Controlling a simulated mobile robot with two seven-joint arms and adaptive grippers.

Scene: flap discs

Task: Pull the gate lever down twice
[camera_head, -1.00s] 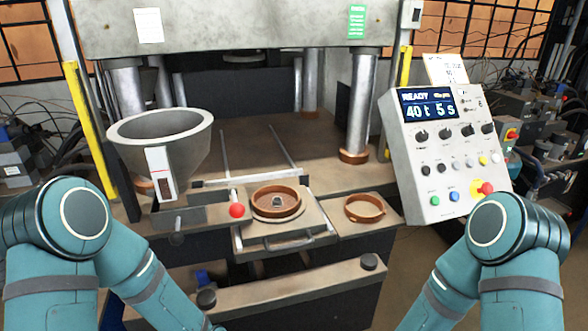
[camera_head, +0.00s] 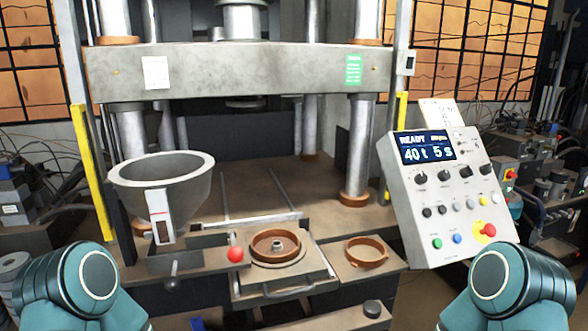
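The gate lever appears to be the short handle with a red ball knob (camera_head: 235,254), beside the chute under the grey hopper (camera_head: 162,190). The hopper has a white plate with a dark slot on its front. A round brown mould (camera_head: 276,246) with a small grey hub in its middle sits on the sliding plate to the right of the knob. Only the upper parts of my two arms show, at the lower left and lower right. Both grippers are below the picture, and nothing of mine touches the lever.
A brown ring (camera_head: 366,251) lies on the ledge right of the mould. The control panel (camera_head: 447,196) reads READY, 40 t, 5 s. The press crossbeam (camera_head: 250,72) spans above an open bed (camera_head: 262,183). Yellow posts (camera_head: 92,172) flank the press.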

